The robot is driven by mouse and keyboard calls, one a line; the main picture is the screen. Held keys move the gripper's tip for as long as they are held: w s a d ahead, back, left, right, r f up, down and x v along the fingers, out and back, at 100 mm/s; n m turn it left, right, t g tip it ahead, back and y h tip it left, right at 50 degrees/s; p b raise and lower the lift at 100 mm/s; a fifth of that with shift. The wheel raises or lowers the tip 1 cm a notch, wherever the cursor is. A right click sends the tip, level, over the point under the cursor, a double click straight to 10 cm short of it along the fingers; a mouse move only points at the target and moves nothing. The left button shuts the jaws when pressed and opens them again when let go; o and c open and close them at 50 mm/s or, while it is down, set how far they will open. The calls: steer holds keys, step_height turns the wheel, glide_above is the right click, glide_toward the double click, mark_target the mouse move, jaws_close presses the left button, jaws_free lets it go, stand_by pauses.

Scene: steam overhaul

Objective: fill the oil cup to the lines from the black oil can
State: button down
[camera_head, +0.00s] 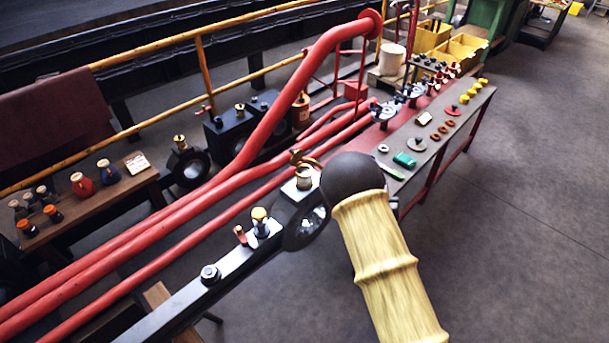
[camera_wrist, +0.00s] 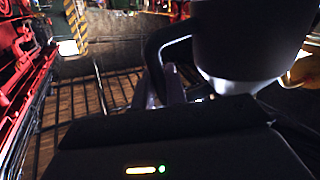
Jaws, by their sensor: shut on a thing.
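The oil cup (camera_head: 303,178) is a small brass and glass cup on a pale block on the dark rod, with a curved brass piece above it that looks like a raised lid. The fill lines are too small to make out. In the wrist view my gripper (camera_wrist: 168,88) is shut on the black handle of the black oil can (camera_wrist: 255,45), whose dark round body fills the upper right and shines pale low down. In the head view my arm, just right of the cup, hides the gripper and can. The spout and any oil flow cannot be seen.
A second capped cup (camera_head: 260,222) stands on the rod (camera_head: 205,292). Red pipes (camera_head: 190,205) run close behind it. A wooden side table (camera_head: 105,200) holds several small bottles. A long bench (camera_head: 440,135) with parts stands to the right. The floor (camera_head: 530,210) at right is clear.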

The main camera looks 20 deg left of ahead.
steer(key=shift+r+n+g+p, duration=0.15)
steer(key=shift+r+n+p, duration=0.6)
steer(key=shift+r+p, duration=0.45)
steer(key=shift+r+n+g+p, duration=0.15)
steer(key=shift+r+n+p, duration=0.7)
steer(key=shift+r, duration=0.55)
steer(key=shift+w, duration=0.15)
stand_by(3.5)
steer(key=shift+a+r+h+p, duration=0.1)
steer(key=shift+r+h+p, duration=0.2)
steer(key=shift+r+p, duration=0.35)
steer(key=shift+f, duration=0.15)
steer(key=shift+m, duration=0.9)
steer(key=f+b, duration=0.1)
steer(key=b, duration=0.1)
steer(key=f+b, duration=0.4)
steer(key=shift+d, duration=0.4)
steer(key=shift+f+b, duration=0.2)
steer(key=shift+b, duration=0.45)
steer(key=shift+m, duration=0.3)
